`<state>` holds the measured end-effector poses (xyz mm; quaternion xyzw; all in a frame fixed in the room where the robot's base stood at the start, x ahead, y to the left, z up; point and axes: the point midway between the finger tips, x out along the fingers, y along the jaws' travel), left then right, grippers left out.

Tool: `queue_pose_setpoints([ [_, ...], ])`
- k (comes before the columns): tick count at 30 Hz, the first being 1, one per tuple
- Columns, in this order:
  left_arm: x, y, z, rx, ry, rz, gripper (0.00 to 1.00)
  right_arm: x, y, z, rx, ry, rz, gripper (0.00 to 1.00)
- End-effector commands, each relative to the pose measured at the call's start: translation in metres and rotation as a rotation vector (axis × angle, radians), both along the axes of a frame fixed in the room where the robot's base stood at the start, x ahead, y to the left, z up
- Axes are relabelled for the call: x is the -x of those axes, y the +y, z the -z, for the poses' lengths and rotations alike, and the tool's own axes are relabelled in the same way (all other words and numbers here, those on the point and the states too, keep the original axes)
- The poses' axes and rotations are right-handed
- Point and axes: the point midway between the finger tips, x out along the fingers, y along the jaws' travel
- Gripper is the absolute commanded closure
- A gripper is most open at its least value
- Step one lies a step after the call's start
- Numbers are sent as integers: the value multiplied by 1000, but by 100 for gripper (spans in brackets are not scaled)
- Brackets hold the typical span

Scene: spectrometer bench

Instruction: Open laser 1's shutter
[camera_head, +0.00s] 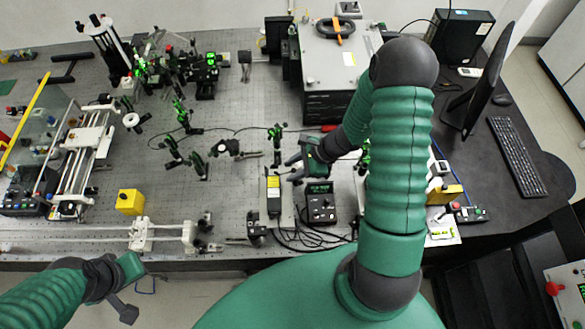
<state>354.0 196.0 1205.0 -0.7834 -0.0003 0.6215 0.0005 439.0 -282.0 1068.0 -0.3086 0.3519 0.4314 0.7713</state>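A slim laser box with a yellow label (274,188) lies near the front middle of the bench. I cannot read whether it is laser 1, and its shutter is too small to make out. A black control box (320,203) with a lit green display and knobs stands just right of it. My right gripper (289,170) is above the far end of the laser box, its fingers apart and seemingly empty. I cannot tell if it touches anything. My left gripper (126,298) is low at the left, off the bench's front edge, far from the laser box; its finger gap is unclear.
Posts with green-lit optics (178,110) stand across the perforated bench (225,190). A yellow cube (130,202) and a rail (70,236) are at the front left. Cables (300,238) lie before the control box. A large grey instrument (335,70) stands behind. A monitor (485,85) is at right.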

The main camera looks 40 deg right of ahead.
Motion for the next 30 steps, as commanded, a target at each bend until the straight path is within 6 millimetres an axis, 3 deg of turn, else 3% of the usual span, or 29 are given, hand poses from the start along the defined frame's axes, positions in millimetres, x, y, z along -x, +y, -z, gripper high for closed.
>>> queue_pose_setpoints([
  [5, 0, 0, 1, 0, 0, 0, 100, 2, -3, -4, 2, -1, 0, 65],
  [8, 0, 0, 3, 0, 0, 0, 100, 7, -11, -18, 3, -4, 1, 65],
  [21, 0, 0, 15, 0, 0, 0, 100, 53, -67, -114, 3, -1, 2, 65],
  [30, 0, 0, 17, 0, 0, 0, 100, 62, -77, -135, -1, 3, -1, 65],
])
